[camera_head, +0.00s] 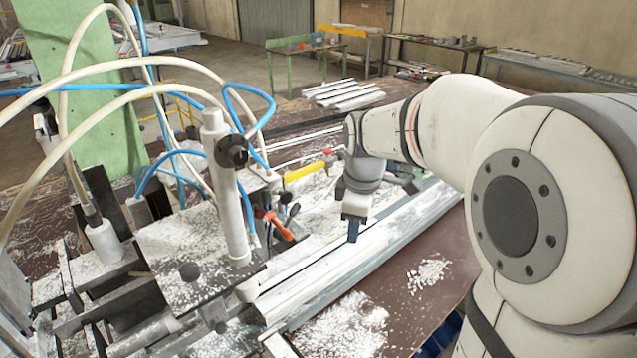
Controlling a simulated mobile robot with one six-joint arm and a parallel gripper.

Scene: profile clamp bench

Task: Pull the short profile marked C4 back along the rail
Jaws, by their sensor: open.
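A long white profile (345,265) lies on the rail (408,240), which runs from the front left toward the back right. I cannot read a C4 mark on any profile, and I cannot tell where a short piece begins or ends. My arm comes in from the right and hides part of the rail's far end.
A clamp machine with a white cylinder (228,190) and a flat metal plate (180,245) stands left of the rail, with looping hoses above. A yellow handle (306,170) stands close to my gripper. White shavings (345,328) cover the brown bench. Several profiles (345,94) lie behind.

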